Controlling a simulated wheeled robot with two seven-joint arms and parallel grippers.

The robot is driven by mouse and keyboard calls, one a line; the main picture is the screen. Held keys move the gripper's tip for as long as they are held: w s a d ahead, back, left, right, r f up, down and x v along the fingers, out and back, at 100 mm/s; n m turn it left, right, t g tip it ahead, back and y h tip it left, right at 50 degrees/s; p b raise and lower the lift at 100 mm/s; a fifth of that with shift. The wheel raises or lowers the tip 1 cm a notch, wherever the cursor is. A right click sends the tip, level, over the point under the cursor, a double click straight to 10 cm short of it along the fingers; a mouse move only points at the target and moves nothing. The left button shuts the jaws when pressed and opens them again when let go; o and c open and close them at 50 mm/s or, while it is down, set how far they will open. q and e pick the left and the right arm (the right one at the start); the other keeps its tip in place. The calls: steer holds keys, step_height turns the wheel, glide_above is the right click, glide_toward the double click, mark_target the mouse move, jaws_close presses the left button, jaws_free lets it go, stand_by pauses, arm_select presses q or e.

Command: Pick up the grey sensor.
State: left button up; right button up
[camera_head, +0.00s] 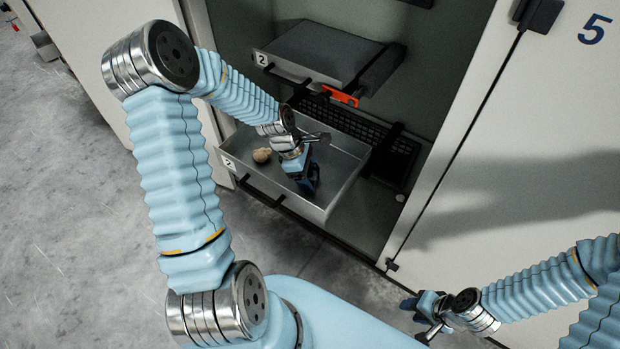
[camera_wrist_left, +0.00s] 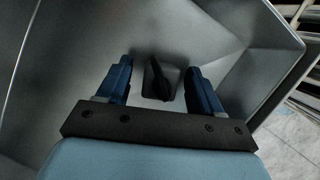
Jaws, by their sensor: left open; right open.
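The grey sensor (camera_wrist_left: 170,82), a small grey block with a dark knob-like part, sits on the floor of the open metal drawer (camera_head: 328,205) in the left wrist view. My left gripper (camera_head: 306,180) is inside the drawer, pointing down. Its blue fingers are open, one on each side of the sensor, in the left wrist view (camera_wrist_left: 157,75). I cannot tell whether they touch it. In the head view the sensor is hidden by my left gripper. My right gripper (camera_head: 428,312) is open and empty at the lower right, away from the drawer.
A lumpy beige object (camera_head: 262,155) lies in the drawer, left of my left gripper. A closed upper drawer or box (camera_head: 318,50) is above. An orange piece (camera_head: 341,97) and dark grille are behind. A white door marked 5 (camera_head: 540,130) stands to the right.

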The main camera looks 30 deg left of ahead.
arm_select(q)
steer(key=shift+f, duration=0.2)
steer(key=c, duration=1.1)
steer(key=shift+o, duration=0.2)
steer(key=shift+r, duration=0.15)
